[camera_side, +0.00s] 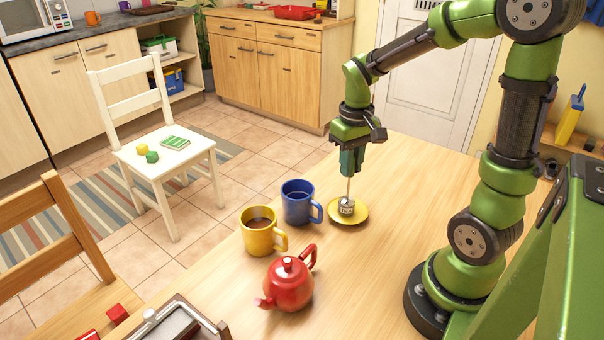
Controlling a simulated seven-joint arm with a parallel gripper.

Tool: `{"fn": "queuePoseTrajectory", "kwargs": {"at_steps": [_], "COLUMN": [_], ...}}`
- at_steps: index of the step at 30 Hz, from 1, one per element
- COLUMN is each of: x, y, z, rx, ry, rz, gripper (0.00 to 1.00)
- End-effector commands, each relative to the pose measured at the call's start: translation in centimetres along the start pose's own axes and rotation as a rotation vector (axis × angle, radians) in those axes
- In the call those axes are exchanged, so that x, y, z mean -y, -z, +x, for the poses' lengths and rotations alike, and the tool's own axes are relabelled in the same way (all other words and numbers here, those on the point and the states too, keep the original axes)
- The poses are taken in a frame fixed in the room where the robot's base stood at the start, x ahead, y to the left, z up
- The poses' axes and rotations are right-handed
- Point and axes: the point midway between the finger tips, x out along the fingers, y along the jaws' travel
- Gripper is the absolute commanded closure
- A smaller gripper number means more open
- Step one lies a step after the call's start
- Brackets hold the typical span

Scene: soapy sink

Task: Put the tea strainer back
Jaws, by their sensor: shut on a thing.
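The tea strainer (346,206) is a small silver mesh ball on a long thin stem, held upright. My gripper (351,172) points straight down and is shut on the upper end of the stem. The ball is at the middle of a small yellow saucer (361,219); I cannot tell whether it rests on it or hangs just above. A blue mug (297,203) stands just left of the saucer. A yellow mug (257,240) holding brown liquid stands further left and nearer the camera.
A red teapot (288,286) stands in front of the mugs. A dark-framed tray (181,325) is cut off at the bottom edge. The wooden table (430,180) is clear right of the saucer. A white chair (163,151) stands beyond the table.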

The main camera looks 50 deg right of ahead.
Motion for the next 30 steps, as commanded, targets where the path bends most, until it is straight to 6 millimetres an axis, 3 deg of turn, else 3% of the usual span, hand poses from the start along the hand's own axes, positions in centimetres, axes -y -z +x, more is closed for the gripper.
{"fn": "queuePoseTrajectory", "kwargs": {"at_steps": [8,9,14,23,30], "x": [0.0,0.0,0.0,0.0,0.0], "y": [0.0,0.0,0.0,0.0,0.1], "z": [0.3,0.3,0.3,0.1,-3.3], "rx": [0.0,0.0,0.0,-0.001,-0.008], "ry": [0.0,0.0,0.0,0.0,0.0], "rz": [-0.001,-0.001,-0.001,-0.001,-0.001], "gripper": [1.0,0.78,0.55,0.55,0.55]}}
